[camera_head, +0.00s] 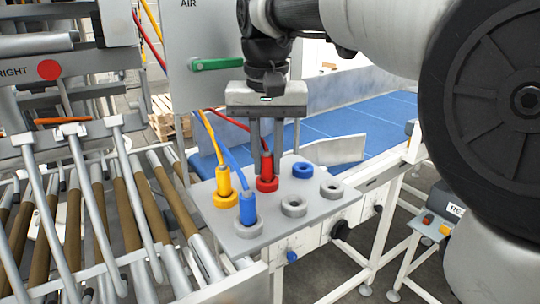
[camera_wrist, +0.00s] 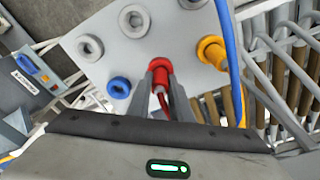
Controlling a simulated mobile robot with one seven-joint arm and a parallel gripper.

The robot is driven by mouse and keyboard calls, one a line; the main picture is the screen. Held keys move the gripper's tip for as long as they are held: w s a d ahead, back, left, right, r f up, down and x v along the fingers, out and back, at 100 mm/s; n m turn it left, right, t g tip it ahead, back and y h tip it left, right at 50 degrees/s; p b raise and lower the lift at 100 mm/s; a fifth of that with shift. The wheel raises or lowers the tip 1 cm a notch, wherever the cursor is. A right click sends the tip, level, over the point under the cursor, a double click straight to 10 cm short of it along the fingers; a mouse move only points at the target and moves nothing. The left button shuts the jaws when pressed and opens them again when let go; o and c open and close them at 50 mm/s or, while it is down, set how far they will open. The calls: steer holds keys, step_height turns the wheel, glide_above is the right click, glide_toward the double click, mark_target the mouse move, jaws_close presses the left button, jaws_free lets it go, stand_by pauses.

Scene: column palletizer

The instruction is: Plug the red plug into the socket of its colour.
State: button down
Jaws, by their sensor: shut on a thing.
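The red plug (camera_head: 266,167) stands upright in line with the red socket ring (camera_head: 267,185) on the grey panel (camera_head: 262,232). Its lower end meets the ring; how deep it sits is hard to tell. My gripper (camera_head: 266,168) comes from above and is shut on the red plug, one finger on each side. In the wrist view the red plug (camera_wrist: 161,84) lies between my fingers, against the red ring (camera_wrist: 159,65). The red cable (camera_head: 228,120) rises behind my fingers.
The yellow plug (camera_head: 223,180) stands in the yellow socket, left of my fingers. The blue plug (camera_head: 247,208) stands in a grey socket in front. The blue socket (camera_head: 303,170) and two grey sockets (camera_head: 293,206) (camera_head: 331,188) are empty. Blue and yellow cables arch close by.

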steer(key=c, duration=1.5)
jaws_free()
